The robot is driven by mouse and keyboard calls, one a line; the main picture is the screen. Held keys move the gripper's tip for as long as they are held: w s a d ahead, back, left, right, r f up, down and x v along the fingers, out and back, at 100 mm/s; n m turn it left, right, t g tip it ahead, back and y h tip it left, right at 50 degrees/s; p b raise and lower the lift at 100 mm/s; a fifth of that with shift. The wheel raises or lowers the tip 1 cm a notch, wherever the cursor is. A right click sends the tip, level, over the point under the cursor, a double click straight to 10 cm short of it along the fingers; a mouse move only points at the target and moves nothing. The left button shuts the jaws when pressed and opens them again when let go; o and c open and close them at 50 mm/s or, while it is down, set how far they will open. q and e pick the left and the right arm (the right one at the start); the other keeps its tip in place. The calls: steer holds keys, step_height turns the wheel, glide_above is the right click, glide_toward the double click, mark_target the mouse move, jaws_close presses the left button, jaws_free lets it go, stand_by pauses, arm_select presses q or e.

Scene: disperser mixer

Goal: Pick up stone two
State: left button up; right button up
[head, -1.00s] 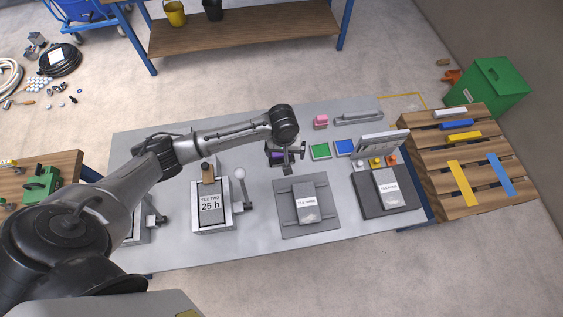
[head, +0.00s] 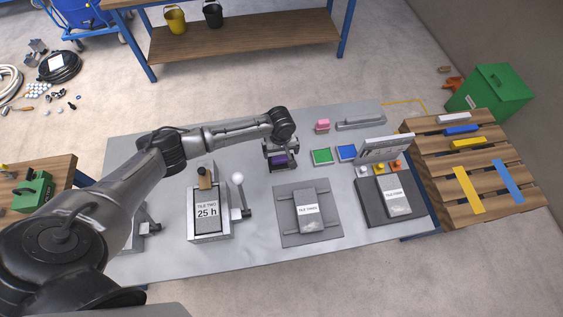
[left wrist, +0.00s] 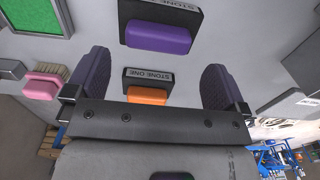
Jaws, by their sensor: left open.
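A purple stone (left wrist: 158,38) in a black holder shows in the left wrist view; the holder's label is too cut off to read. The purple also shows in the head view (head: 279,160), at my left gripper (head: 281,152). An orange stone (left wrist: 147,96) sits in a black holder labelled STONE ONE (left wrist: 148,77). My left gripper (left wrist: 156,68) is open, its two dark fingers apart with nothing between them. The purple stone lies ahead of the fingers; the exact gap is unclear. My right gripper is out of view.
A pink block (head: 322,125), green pad (head: 322,156) and blue pad (head: 346,152) lie right of the gripper. Bare table lies left of the gripper.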

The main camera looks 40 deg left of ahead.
mark_target(282, 158)
arm_select(q)
steer(key=shift+d+f+b, duration=0.2)
steer(key=shift+f+b, duration=0.15)
steer(key=shift+f, duration=2.3)
steer(key=shift+c, duration=0.4)
steer(key=c, duration=0.9)
